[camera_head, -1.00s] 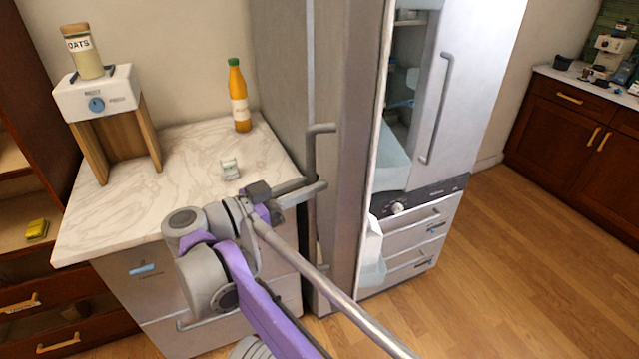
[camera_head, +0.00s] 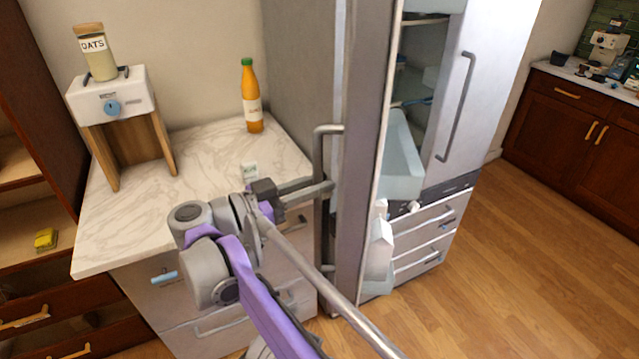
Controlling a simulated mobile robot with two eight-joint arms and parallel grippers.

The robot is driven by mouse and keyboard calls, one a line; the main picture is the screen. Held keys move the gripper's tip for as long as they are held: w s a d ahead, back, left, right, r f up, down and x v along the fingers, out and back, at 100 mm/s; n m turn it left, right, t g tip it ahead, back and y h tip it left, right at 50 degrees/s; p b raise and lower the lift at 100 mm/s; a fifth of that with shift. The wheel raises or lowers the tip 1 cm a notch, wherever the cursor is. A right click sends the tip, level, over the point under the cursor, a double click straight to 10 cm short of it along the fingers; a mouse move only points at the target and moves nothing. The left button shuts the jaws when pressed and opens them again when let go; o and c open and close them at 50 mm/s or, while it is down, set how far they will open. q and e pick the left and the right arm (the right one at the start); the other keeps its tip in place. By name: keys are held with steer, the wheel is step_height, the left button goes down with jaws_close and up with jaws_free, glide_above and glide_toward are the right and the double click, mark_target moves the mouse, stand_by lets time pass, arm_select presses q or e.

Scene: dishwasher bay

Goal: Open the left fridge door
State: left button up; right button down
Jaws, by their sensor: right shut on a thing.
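The left fridge door (camera_head: 363,140) stands open and is seen nearly edge-on, swung out toward me. Its vertical grey bar handle (camera_head: 318,155) is on the door's left-hand face in the picture. My right gripper (camera_head: 322,190) reaches in from the lower middle on a purple and grey arm, and its jaws are shut on this handle. The right fridge door (camera_head: 470,95) is closed, with its own bar handle. Shelves and pale blue bins show in the gap between the doors. My left gripper is not in view.
A marble-topped counter (camera_head: 205,185) stands left of the door, close to my right arm. The wooden floor (camera_head: 500,270) at right is clear.

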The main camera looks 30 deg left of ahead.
steer(key=shift+a, duration=0.15)
stand_by(0.4)
steer(key=c, duration=1.1)
jaws_free()
steer(key=shift+c, duration=0.2)
steer(key=o, duration=0.4)
steer(key=shift+w+f, duration=0.1)
steer(key=shift+w, duration=0.1)
steer(key=shift+s, duration=0.1)
